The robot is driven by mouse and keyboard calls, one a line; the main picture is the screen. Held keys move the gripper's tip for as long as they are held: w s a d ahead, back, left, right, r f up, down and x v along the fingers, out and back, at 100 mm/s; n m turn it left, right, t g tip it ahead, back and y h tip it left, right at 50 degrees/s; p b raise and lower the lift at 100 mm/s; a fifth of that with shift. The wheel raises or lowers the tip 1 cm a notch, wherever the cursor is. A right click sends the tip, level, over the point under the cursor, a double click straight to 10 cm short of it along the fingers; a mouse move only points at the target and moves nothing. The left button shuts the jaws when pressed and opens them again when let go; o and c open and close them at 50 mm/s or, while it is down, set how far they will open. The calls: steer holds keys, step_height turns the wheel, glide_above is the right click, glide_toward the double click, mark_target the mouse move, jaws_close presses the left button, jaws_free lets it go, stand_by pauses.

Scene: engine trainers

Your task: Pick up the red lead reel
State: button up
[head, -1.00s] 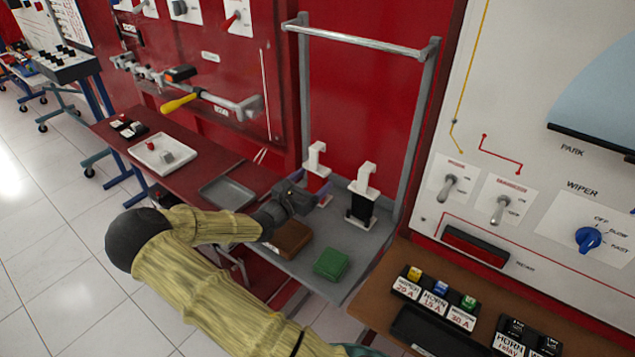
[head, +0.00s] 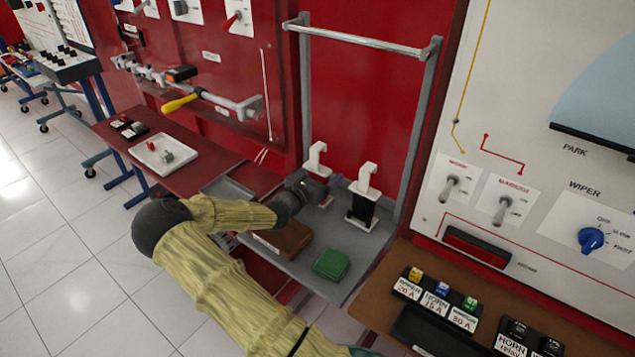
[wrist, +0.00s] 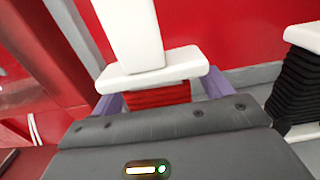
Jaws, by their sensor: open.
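The red lead reel shows in the wrist view as red windings (wrist: 160,95) under a white flange and a white upright handle. In the head view its white handle (head: 316,158) stands at the back of the grey shelf, with its lower part hidden behind my gripper. My gripper (head: 325,186) is open at the reel. In the wrist view its purple fingers (wrist: 160,90) lie on either side of the red windings, below the flange. Whether they touch the windings cannot be told.
A black reel with a white handle (head: 363,203) stands close to the right. A brown box (head: 284,240) and a green box (head: 331,264) lie in front on the grey shelf (head: 358,262). A grey upright frame (head: 305,90) rises behind. A grey tray (head: 226,188) is left.

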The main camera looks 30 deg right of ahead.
steer(key=c, duration=1.1)
steer(key=shift+c, duration=0.2)
steer(key=shift+r, duration=0.15)
